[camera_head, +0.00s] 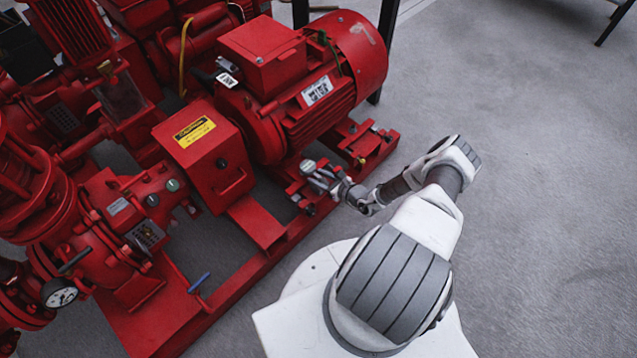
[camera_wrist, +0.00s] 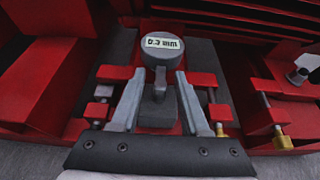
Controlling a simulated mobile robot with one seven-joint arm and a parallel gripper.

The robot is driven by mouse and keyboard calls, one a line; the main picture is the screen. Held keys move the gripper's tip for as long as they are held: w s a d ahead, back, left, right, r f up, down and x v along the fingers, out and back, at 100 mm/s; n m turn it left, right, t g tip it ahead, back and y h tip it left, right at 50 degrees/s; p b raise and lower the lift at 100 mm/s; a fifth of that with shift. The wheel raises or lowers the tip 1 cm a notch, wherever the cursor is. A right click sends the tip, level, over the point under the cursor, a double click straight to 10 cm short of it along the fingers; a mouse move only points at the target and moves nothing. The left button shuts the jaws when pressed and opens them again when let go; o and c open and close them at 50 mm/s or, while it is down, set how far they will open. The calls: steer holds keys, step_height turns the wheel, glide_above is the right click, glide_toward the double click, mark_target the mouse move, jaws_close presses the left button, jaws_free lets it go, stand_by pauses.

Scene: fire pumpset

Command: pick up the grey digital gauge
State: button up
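The grey digital gauge (camera_wrist: 162,43) has a round head with a small white display and a short stem below it. It stands on the red pump base, and in the head view its round top (camera_head: 308,166) shows just beyond my fingers. My gripper (camera_wrist: 160,76) is open, with one finger on each side of the gauge's stem. Gaps show between the stem and both fingers, so I see no grip on it. In the head view my gripper (camera_head: 322,180) reaches in from the right, low over the base.
The red motor (camera_head: 315,90) rises close behind the gauge. A red box with a yellow label (camera_head: 205,150) stands to the left. Red clamps with brass bolts (camera_wrist: 280,135) flank the gauge. The grey floor (camera_head: 540,190) at right is open.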

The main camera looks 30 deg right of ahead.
jaws_close()
steer(key=shift+w+r, duration=0.1)
steer(key=shift+r, duration=0.05)
stand_by(1.0)
